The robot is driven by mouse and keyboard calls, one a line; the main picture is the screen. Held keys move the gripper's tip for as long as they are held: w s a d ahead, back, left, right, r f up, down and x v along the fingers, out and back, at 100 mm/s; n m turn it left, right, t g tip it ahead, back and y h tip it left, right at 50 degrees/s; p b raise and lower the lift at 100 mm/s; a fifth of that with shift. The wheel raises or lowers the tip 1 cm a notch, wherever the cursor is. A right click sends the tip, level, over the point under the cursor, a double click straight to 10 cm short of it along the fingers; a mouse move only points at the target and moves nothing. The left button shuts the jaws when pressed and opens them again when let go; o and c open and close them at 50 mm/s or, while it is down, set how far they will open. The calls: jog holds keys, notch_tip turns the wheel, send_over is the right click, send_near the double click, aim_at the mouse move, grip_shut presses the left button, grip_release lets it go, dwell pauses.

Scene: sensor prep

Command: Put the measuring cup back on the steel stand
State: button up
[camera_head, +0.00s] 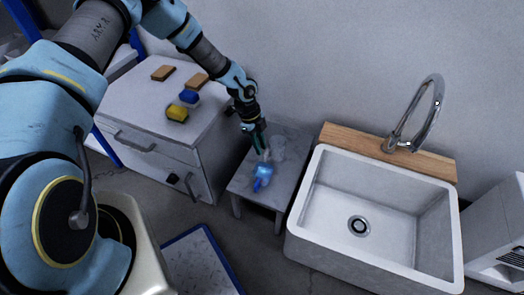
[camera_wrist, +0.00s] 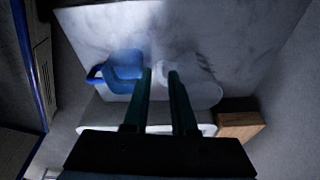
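The steel stand (camera_head: 240,186) is a low grey table between the cabinet and the sink. A clear, pale vessel (camera_head: 279,147), apparently the measuring cup, is at the stand's rear; it also shows in the wrist view (camera_wrist: 205,94). A blue cup with a blue handle (camera_head: 263,173) sits nearer the stand's front; it is at left in the wrist view (camera_wrist: 124,70). My gripper (camera_head: 264,153) points down between the two. In the wrist view its fingers (camera_wrist: 160,74) are a small gap apart, with something pale between them. Whether they hold the clear vessel's handle is unclear.
A white sink (camera_head: 318,205) with a tall faucet (camera_head: 432,110) and wooden ledge (camera_head: 340,138) stands close on the right. A grey cabinet (camera_head: 150,105) on the left bears yellow (camera_head: 177,113) and blue (camera_head: 189,97) sponges and brown blocks (camera_head: 197,81). The wall is behind.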

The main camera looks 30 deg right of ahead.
jog(key=p+v, duration=0.1)
jog(key=v, duration=0.7)
jog(key=shift+r, duration=0.2)
jog(key=shift+a, duration=0.1)
jog(key=w+a+r+n+t+y, duration=0.1)
jog(key=w+a+r+n, duration=0.3)
jog(key=a+r+n, duration=0.55)
jog(key=w+a+r+n+t+y, duration=0.1)
jog(key=w+a+r+n, duration=0.35)
jog(key=a, duration=0.85)
jog(key=s+a+r+n+t, duration=0.1)
jog(key=s+a+r+n, duration=0.3)
jog(key=a+r+n, duration=0.2)
jog(key=s+a+r+n+t, duration=0.1)
jog(key=s+a+r+n, duration=0.3)
jog(key=a+r+n, duration=0.3)
jog(key=a+n, duration=0.3)
jog(key=a, duration=0.1)
jog(key=shift+r+h, duration=0.25)
jog(key=shift+h, duration=0.15)
jog(key=shift+s, duration=0.15)
